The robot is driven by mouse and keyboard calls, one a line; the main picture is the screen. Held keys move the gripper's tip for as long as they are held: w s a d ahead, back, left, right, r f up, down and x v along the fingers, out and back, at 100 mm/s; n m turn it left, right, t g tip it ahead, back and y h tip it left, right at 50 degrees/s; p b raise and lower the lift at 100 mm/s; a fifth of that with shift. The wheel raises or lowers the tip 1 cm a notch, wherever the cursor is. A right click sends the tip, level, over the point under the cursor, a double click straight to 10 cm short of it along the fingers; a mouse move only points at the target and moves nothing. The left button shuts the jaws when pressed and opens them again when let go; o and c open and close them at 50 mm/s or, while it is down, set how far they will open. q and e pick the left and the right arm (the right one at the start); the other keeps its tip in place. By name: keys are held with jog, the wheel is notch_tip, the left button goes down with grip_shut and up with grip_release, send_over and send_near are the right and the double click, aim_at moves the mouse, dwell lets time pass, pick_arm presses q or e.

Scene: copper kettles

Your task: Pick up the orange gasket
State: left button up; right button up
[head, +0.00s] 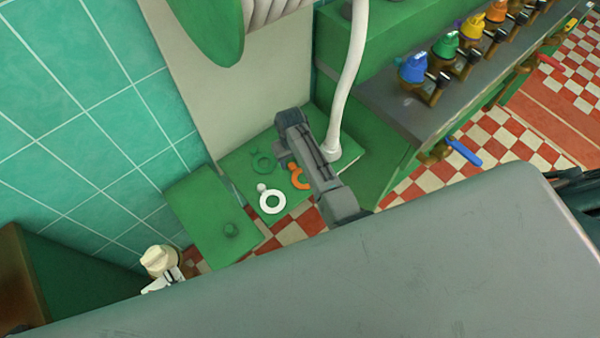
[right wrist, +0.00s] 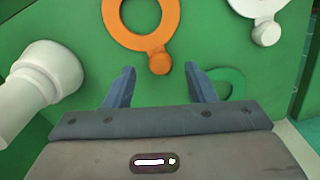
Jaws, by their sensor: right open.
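The orange gasket (head: 301,180) lies on a green panel, partly hidden by my right arm in the head view. In the right wrist view the orange gasket (right wrist: 140,43) is a flat ring with a small round tab, its top cut off by the frame. My right gripper (right wrist: 160,68) is open and empty. Its two fingertips are on either side of the tab's lower end, with the ring beyond them. I cannot tell the height between fingers and gasket. In the head view the right gripper (head: 284,159) is mostly covered by the arm. My left gripper is not in view.
A white gasket (head: 263,207) and a green gasket (head: 255,166) lie close by on the green panel (head: 236,163). A white pipe (head: 345,105) rises beside my right arm. A bench with coloured taps (head: 412,70) stands at the right.

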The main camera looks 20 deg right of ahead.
notch_tip(320, 180, down, 2)
jog(key=shift+f, duration=0.1)
jog(key=c, duration=1)
jog(key=shift+r, duration=0.55)
notch_tip(320, 180, up, 2)
jog(key=shift+r+b, duration=0.15)
jog(key=shift+b, duration=0.15)
jog(key=s+d, duration=0.1)
jog(key=s, duration=0.4)
jog(key=s+d+r+b, duration=0.1)
jog(key=s+d, duration=0.1)
jog(key=s, duration=0.3)
jog(key=s+d, duration=0.2)
jog(key=s, duration=0.3)
jog(key=shift+d+r, duration=0.25)
jog(key=shift+r, duration=0.1)
